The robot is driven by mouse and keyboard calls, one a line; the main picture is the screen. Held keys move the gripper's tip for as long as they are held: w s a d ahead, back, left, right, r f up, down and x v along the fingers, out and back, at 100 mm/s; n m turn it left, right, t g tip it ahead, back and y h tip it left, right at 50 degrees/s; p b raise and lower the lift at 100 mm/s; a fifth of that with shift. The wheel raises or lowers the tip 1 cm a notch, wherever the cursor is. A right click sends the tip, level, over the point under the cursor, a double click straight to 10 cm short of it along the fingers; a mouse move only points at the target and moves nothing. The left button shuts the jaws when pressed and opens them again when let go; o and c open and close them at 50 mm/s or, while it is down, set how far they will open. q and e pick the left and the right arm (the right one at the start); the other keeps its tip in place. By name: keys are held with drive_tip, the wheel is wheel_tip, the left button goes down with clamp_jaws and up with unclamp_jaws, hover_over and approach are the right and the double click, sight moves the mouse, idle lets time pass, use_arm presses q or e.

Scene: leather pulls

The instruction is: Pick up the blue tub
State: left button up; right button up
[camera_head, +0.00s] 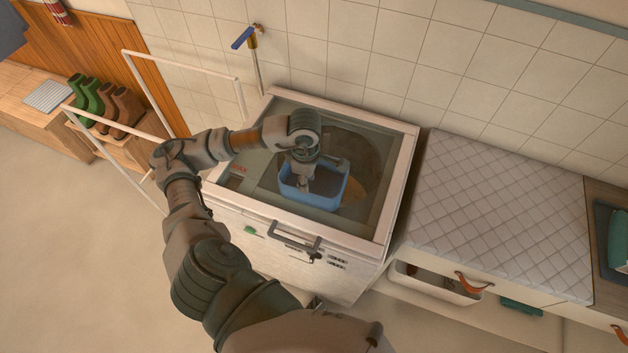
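The blue tub (325,197) sits at the top of the white machine (300,260), in or under its framed top opening. My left arm comes in from the left and reaches over the machine. My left gripper (305,183) points down into the tub, near its left inner side. Its fingertips are hard to make out, so I cannot tell whether it is open, shut or touching the tub wall. The tub's inside is partly hidden by my wrist. My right gripper is not in view.
A quilted counter (490,215) stands right of the machine. A blue-handled tap (243,38) is on the tiled wall behind. A white rail frame (185,60) stands at the left. Green boots (92,97) and brown boots (125,108) stand on a wooden shelf. The floor at lower left is clear.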

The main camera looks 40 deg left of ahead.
sight(306, 204)
use_arm(q)
drive_tip(key=f, duration=0.2)
drive_tip(key=s+f, duration=0.1)
drive_tip(key=f, duration=0.2)
drive_tip(key=shift+d+p, duration=0.2)
drive_tip(key=shift+p, duration=0.15)
drive_tip(key=shift+f, duration=0.4)
clamp_jaws()
